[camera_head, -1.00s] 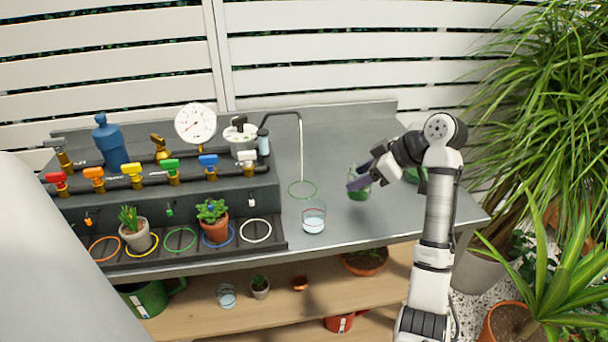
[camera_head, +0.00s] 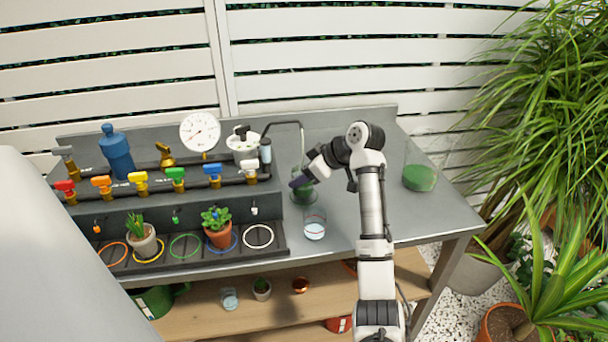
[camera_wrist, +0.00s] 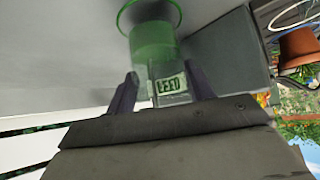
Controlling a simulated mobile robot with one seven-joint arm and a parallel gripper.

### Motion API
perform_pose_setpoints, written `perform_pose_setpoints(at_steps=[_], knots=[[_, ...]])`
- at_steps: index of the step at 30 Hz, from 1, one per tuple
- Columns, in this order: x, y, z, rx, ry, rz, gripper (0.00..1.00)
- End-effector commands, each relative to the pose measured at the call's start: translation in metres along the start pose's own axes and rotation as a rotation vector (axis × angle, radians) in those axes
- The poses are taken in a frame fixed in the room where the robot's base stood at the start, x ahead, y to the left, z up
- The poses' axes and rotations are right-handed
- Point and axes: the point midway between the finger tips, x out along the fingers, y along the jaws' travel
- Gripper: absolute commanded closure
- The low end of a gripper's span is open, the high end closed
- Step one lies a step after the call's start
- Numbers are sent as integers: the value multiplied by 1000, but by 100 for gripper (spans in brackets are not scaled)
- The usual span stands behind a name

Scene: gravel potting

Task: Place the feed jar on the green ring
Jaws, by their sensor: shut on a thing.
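My gripper (camera_head: 300,181) is shut on the feed jar (camera_head: 304,195), a clear jar with green contents. In the wrist view, my fingers hold the jar (camera_wrist: 153,45) around its "FEED" label. A green ring (camera_wrist: 178,22) shows at the jar's base there. In the head view, the jar stands upright under the thin spout, where that ring lies on the grey bench, largely hidden. I cannot tell whether the jar touches the bench. Another green ring (camera_head: 185,246) lies empty in the dark tray at the left.
A large beaker of green contents (camera_head: 420,177) stands at the bench's right. Potted plants (camera_head: 218,236) and coloured valves (camera_head: 175,178) are at the left. Bench between jar and beaker is clear.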

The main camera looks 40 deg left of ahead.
Motion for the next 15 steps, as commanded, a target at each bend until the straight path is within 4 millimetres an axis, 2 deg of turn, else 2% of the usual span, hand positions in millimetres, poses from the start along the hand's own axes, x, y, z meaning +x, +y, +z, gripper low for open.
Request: perform_pose_setpoints(at_steps=[12, 13, 15], knots=[[8, 0, 8, -1, 1, 1, 81], [8, 0, 8, -1, 0, 0, 45], [8, 0, 8, -1, 0, 0, 36]])
